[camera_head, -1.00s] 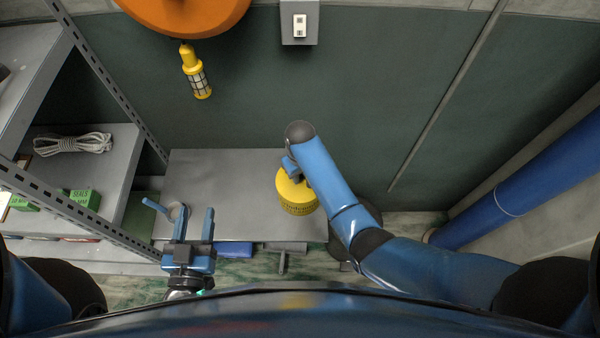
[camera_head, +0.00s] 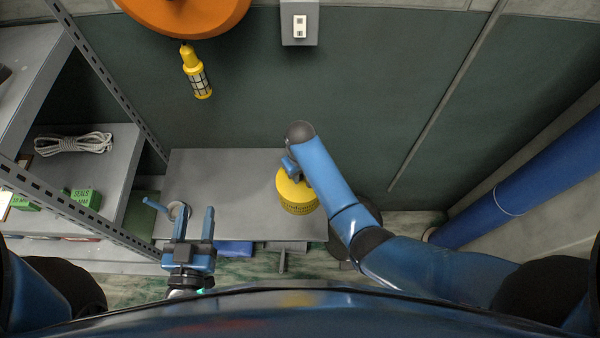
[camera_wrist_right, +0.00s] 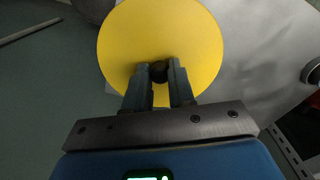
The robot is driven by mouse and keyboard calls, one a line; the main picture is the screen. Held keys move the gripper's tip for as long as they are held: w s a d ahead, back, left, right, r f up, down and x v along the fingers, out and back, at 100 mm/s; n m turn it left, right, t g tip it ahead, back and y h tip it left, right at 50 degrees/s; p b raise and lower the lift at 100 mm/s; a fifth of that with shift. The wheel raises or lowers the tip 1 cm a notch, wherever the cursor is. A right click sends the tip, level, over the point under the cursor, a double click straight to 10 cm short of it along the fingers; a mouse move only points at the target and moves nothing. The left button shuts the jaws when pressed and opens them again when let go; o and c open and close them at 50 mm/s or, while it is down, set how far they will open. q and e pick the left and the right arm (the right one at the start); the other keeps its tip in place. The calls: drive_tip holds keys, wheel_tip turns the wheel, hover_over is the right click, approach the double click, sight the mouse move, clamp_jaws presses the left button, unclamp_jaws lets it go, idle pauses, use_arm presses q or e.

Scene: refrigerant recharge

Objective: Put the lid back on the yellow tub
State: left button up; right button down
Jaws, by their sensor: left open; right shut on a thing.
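The yellow tub (camera_head: 300,208) stands at the right part of the grey bench, its side covered in a dark pattern. The round yellow lid (camera_head: 287,187) is over the tub's top; I cannot tell whether it is fully seated. My right gripper (camera_wrist_right: 159,70) is shut on the dark knob (camera_wrist_right: 158,74) at the lid's middle. In the head view, my right arm hides part of the lid and the knob. My left gripper (camera_head: 195,210) is open and empty over the bench's front left, well apart from the tub.
The grey bench (camera_head: 235,180) is clear between the tub and my left gripper. A metal shelf (camera_head: 110,165) with rope (camera_head: 72,143) and green boxes (camera_head: 86,198) stands left. A yellow lamp (camera_head: 196,75) hangs behind.

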drive_tip(key=shift+c, duration=2)
unclamp_jaws()
drive_tip(key=shift+r, duration=0.15)
drive_tip(key=shift+r+p, duration=3.35)
clamp_jaws()
